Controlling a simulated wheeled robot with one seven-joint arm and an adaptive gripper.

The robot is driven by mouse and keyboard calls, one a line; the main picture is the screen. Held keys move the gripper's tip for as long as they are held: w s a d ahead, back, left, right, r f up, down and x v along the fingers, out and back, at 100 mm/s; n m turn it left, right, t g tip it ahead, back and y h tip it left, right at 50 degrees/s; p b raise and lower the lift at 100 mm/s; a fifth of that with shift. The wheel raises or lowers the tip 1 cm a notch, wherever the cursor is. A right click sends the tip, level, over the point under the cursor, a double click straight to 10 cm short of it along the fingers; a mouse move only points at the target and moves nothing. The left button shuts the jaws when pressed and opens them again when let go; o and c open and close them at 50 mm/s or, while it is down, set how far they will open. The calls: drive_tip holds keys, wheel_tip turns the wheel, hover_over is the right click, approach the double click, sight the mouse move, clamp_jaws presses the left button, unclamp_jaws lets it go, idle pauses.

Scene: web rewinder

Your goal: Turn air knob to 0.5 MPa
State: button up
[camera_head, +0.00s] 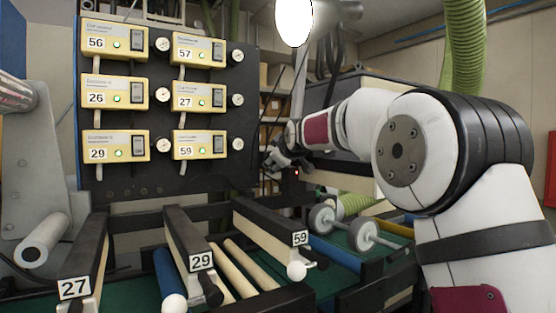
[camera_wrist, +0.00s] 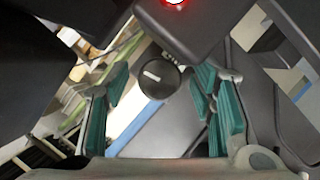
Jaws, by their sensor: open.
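A round black knob (camera_wrist: 158,82) with a short white mark shows in the wrist view. My gripper (camera_head: 274,160) is at the right side of the dark panel in the head view. Its green-padded fingers are spread open, one left and one right of the knob in the wrist view, with gaps on both sides. I cannot tell how far the fingertips are from the knob in depth. The knob cannot be made out in the head view. No pressure scale is readable.
A dark panel (camera_head: 211,170) carries several yellow controller boxes and small round gauges (camera_head: 162,44). A black housing with a red light (camera_wrist: 174,3) sits just above the knob. Numbered bars, such as 59 (camera_head: 265,229), and rollers lie below my arm.

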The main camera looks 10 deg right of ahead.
drive_tip(key=c, duration=1.1)
drive_tip(key=shift+d+m+g+y, duration=0.25)
drive_tip(key=shift+m+y, duration=0.25)
drive_tip(key=shift+m, duration=0.4)
drive_tip(key=shift+c, duration=0.2)
drive_tip(key=shift+a+m+g+y, duration=0.2)
drive_tip(key=shift+m+g+y, duration=0.15)
drive_tip(key=shift+m+y, duration=0.3)
drive_tip(key=o, duration=1.1)
drive_tip(key=shift+o, duration=0.2)
wheel_tip(320, 180, up, 10)
